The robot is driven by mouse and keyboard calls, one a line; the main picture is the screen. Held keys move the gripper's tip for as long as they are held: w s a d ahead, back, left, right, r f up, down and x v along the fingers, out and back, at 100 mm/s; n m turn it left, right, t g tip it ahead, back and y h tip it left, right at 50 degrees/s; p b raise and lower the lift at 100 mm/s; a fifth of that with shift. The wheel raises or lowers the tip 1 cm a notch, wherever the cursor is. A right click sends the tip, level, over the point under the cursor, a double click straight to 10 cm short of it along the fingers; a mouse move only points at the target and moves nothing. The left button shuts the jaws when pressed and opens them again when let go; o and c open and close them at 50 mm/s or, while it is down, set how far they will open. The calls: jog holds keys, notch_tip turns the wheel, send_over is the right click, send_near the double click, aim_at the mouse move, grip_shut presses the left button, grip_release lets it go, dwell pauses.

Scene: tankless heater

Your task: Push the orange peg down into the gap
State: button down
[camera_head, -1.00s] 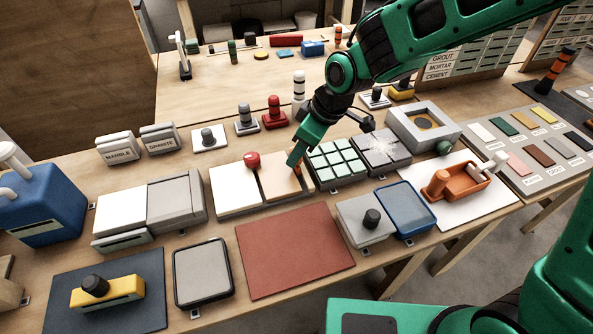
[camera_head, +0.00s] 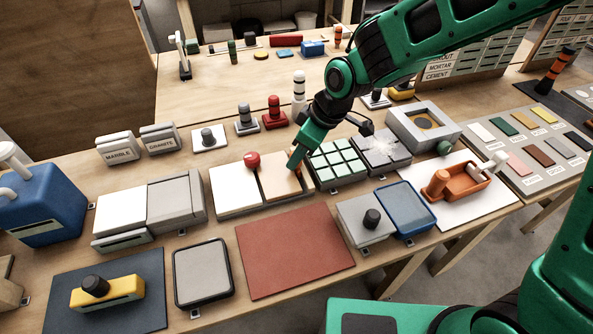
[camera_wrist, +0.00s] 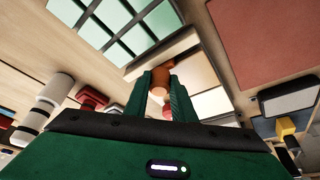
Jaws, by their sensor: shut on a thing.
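My gripper (camera_head: 296,160) is shut on the orange peg (camera_wrist: 160,78), which shows between its fingertips (camera_wrist: 160,96) in the wrist view. In the head view only a small orange part of the peg (camera_head: 299,170) shows at the fingertips. The fingers point down at the right side of the beige tile (camera_head: 278,182), close to the green-tiled panel (camera_head: 338,162). A white tile (camera_head: 235,190) lies left of the beige one, and a red knob (camera_head: 252,160) stands near their seam. The peg's lower end and any gap under it are hard to make out.
A reddish-brown mat (camera_head: 293,250) lies in front of the tiles. A red-based peg (camera_head: 274,114) and a white-and-black post (camera_head: 299,88) stand behind my gripper.

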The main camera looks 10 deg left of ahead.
jog(key=shift+f, duration=0.15)
jog(key=c, duration=1.4)
grip_release()
jog(key=v, duration=1)
jog(key=shift+r, duration=0.35)
jog(key=shift+w+d, duration=0.1)
jog(key=shift+d, duration=0.05)
